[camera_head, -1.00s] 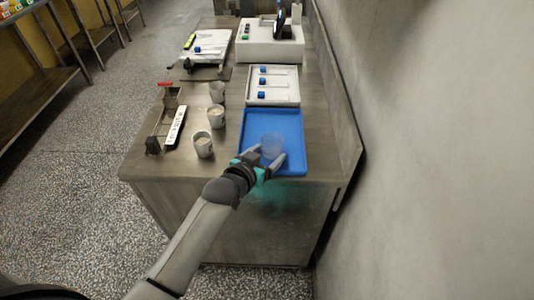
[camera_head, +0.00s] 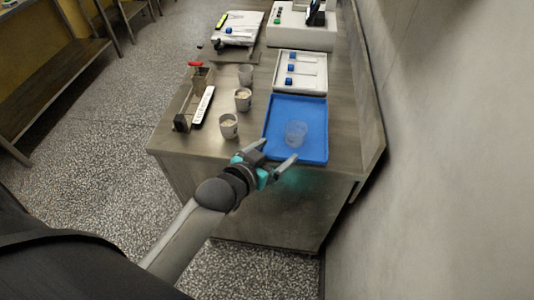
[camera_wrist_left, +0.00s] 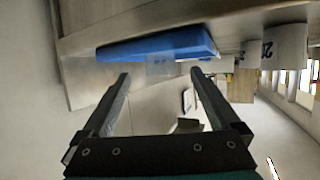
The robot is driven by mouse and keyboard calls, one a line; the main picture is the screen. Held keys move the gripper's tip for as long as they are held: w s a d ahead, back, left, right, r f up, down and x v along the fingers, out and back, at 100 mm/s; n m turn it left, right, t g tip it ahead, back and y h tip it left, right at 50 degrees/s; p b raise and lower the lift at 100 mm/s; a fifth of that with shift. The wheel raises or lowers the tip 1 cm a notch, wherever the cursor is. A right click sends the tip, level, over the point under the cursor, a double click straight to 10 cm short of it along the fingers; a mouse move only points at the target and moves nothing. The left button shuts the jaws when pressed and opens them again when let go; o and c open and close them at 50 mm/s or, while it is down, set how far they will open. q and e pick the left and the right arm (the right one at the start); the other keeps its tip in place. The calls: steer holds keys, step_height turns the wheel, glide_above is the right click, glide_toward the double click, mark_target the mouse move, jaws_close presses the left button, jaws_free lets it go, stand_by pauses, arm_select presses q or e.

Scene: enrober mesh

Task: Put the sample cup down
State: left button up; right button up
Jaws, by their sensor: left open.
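The clear sample cup (camera_head: 295,133) stands upright on the blue tray (camera_head: 312,105), near the tray's front half. My left gripper (camera_head: 277,155) is open and empty, in front of the cup and apart from it. In the left wrist view, my two fingers (camera_wrist_left: 160,78) are spread. The pale, see-through cup (camera_wrist_left: 160,68) shows beyond the fingertips beside the blue tray (camera_wrist_left: 150,45). My right gripper is not in view.
Several grey cups with pale contents stand left of the tray, the nearest at the front (camera_head: 228,127). A rack with a white label strip (camera_head: 203,106) is further left. A white tray with blue-capped items (camera_head: 302,84) lies behind. The wall is close on the right.

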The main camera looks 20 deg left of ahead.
arm_select(q)
steer(key=shift+v, duration=1.9)
